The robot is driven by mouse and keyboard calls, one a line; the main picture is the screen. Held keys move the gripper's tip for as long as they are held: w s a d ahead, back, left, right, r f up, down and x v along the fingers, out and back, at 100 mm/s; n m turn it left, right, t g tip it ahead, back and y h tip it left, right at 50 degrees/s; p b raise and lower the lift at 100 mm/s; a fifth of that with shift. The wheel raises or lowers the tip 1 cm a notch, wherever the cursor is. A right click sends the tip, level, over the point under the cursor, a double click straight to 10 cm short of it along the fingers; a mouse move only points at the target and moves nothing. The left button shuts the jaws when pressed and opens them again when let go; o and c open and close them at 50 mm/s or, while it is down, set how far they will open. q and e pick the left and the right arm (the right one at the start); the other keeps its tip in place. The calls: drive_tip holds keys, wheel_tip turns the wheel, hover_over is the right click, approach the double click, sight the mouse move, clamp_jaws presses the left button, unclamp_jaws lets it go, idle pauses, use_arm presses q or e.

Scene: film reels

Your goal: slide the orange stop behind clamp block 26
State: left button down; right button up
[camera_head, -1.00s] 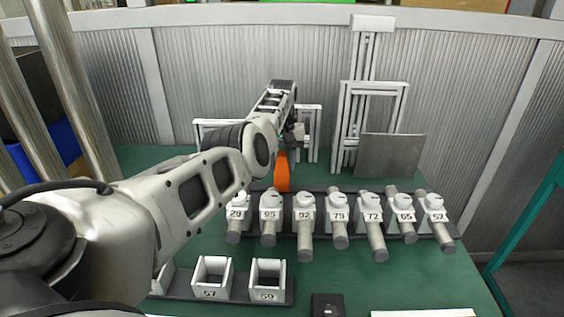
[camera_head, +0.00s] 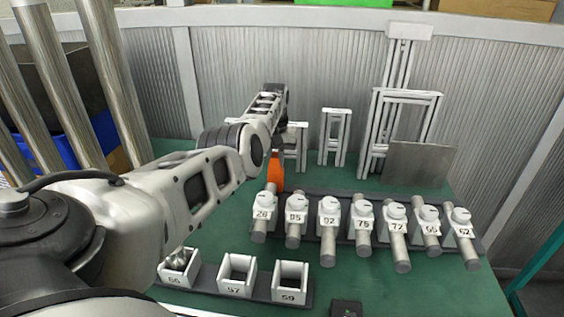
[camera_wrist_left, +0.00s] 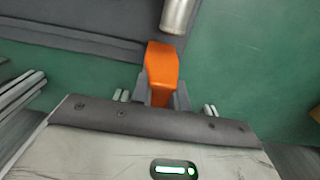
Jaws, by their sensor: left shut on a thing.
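My left gripper (camera_head: 278,150) is shut on the orange stop (camera_head: 275,172) and holds it upright behind the left end of the clamp row. Clamp block 26 (camera_head: 263,205) is the leftmost white block in that row, with a grey rod through it. The stop stands just behind this block and its rod. In the left wrist view the stop (camera_wrist_left: 162,68) sits between the two fingertips (camera_wrist_left: 161,95), close to the dark rail and a rod end (camera_wrist_left: 177,16). Whether the stop touches the rod or rail is unclear. My right gripper is out of view.
More numbered clamp blocks with rods, such as block 95 (camera_head: 296,208), continue rightward on the dark rail. White frames (camera_head: 336,137) and a grey plate (camera_head: 418,164) stand behind. A dark tray (camera_head: 208,278) with open white holders lies in front. Green table is clear at right front.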

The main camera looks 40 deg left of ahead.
use_arm(q)
drive_tip(key=shift+s+a, duration=0.1)
drive_tip(key=shift+a, duration=0.2)
drive_tip(key=shift+r, duration=0.1)
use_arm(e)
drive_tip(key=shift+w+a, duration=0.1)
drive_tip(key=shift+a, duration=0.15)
use_arm(q)
drive_tip(key=shift+d, duration=0.1)
drive_tip(key=c, duration=1.4)
unclamp_jaws()
drive_tip(key=shift+o, duration=0.2)
wheel_tip(320, 180, up, 16)
drive_tip(key=p, duration=0.1)
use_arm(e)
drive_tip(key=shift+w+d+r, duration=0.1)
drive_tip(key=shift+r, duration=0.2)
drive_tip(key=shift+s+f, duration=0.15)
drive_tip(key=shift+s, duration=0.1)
